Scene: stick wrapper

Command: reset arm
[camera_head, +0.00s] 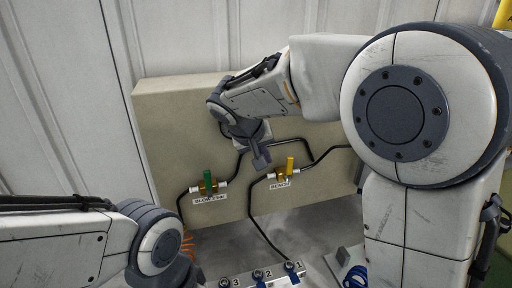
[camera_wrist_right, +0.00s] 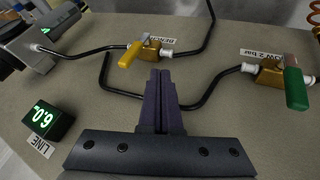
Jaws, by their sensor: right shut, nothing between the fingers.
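My right gripper (camera_head: 261,158) is in front of the beige panel (camera_head: 170,120), between and a little above the two valves. In the right wrist view its fingers (camera_wrist_right: 160,85) are closed together with nothing between them. The valve with the yellow handle (camera_head: 290,166) carries a label reading BENCH. It also shows in the right wrist view (camera_wrist_right: 150,47), just beyond the fingertips and apart from them. The valve with the green handle (camera_head: 207,181) is to the left in the head view. My left arm comes in at the lower left, and its gripper is out of the picture.
Black hoses (camera_head: 252,203) run along the panel between the valves. A manifold with numbered ports (camera_head: 262,275) stands below. A display reading 6.0 (camera_wrist_right: 48,121) sits over a LINE label at the left of the right wrist view. A white ribbed wall (camera_head: 60,60) is behind.

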